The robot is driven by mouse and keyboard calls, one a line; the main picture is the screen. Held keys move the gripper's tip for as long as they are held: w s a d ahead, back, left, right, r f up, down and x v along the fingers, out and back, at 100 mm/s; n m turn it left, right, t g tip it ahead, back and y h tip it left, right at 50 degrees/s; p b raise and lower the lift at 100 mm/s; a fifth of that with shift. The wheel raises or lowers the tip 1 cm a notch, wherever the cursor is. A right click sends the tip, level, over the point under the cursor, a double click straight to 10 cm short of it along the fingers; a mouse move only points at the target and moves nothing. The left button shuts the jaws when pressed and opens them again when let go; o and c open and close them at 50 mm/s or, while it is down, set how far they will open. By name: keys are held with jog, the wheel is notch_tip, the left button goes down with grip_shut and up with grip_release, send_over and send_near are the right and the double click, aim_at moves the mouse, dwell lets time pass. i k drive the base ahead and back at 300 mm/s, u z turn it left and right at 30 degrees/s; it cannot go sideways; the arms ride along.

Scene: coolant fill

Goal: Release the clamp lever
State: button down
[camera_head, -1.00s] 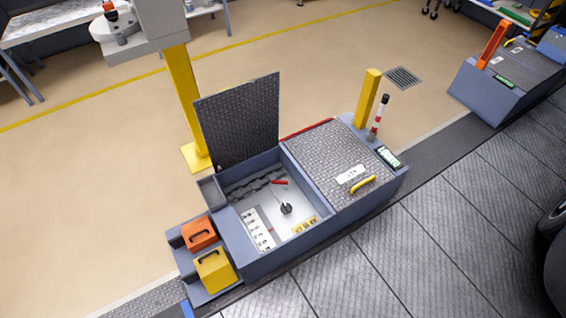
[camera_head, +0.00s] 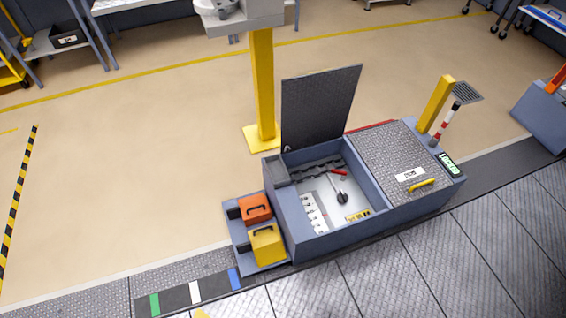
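An open grey-blue floor box (camera_head: 325,238) stands beside the plated walkway, its tread-plate lid (camera_head: 318,108) raised. Inside it, a lever with a red handle (camera_head: 338,172) sits near the back, its thin rod running down toward a black knob (camera_head: 342,197). I take this red-handled lever to be the clamp lever, but it is small and I cannot tell its exact position. A white labelled strip (camera_head: 314,212) and a yellow label (camera_head: 358,216) lie on the box's floor.
A closed tread-plate cover (camera_head: 395,155) with a yellow handle (camera_head: 423,186) adjoins the box; a green sign (camera_head: 450,164) there reads LOCKED. Orange (camera_head: 256,209) and yellow (camera_head: 267,245) cases sit at the left. Yellow posts (camera_head: 263,85) stand behind. The beige floor at left is clear.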

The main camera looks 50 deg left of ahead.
aim_at(344, 175)
jog(key=u, duration=2)
jog(key=i, duration=1)
